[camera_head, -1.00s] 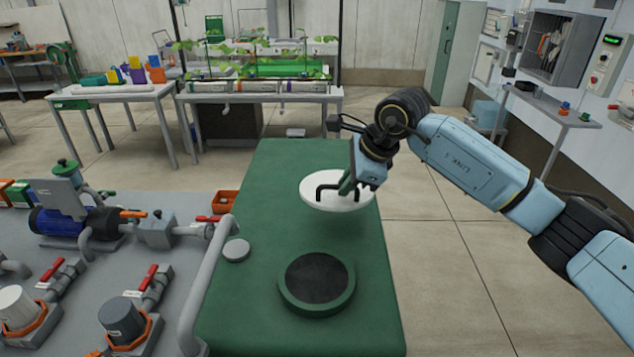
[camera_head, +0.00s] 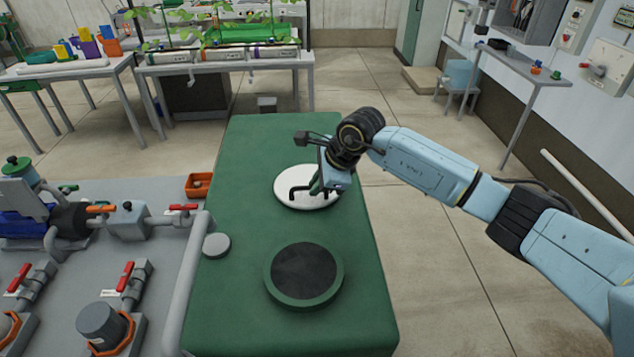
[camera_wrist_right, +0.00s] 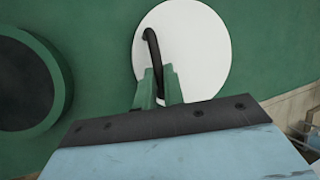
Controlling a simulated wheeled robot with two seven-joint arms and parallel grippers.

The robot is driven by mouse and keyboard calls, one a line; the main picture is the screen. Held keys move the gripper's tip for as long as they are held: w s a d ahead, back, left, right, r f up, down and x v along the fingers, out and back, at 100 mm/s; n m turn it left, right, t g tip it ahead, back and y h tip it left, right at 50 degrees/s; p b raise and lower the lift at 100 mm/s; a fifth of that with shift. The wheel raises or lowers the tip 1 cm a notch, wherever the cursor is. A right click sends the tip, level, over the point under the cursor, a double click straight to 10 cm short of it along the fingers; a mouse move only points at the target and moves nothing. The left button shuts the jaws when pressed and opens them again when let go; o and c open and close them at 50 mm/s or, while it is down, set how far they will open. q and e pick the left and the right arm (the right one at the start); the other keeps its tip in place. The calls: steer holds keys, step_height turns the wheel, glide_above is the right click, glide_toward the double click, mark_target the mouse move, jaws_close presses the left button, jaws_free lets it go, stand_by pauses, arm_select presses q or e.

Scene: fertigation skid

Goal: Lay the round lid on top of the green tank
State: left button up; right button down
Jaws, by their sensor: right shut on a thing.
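The round lid (camera_head: 312,200) is a white disc with a dark bar handle. It is over the far part of the green tank's top (camera_head: 240,150), beyond the round dark opening; whether it touches the surface I cannot tell. My right gripper (camera_head: 316,187) is shut on the lid's handle. In the right wrist view the green fingers (camera_wrist_right: 158,88) close on the dark handle, with the white lid (camera_wrist_right: 205,45) behind them. The green tank has a raised round rim (camera_head: 337,285) around a dark opening (camera_head: 303,270), uncovered. My left gripper is not in view.
Grey pipes and red-handled valves (camera_head: 125,275) stand on a grey skid at the left. A small grey cap (camera_head: 216,245) sits by the tank's left edge, and an orange tray (camera_head: 199,186) lies beyond.

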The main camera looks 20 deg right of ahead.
steer(key=shift+f, duration=0.25)
steer(key=c, duration=1.9)
jaws_free()
steer(key=o, duration=0.4)
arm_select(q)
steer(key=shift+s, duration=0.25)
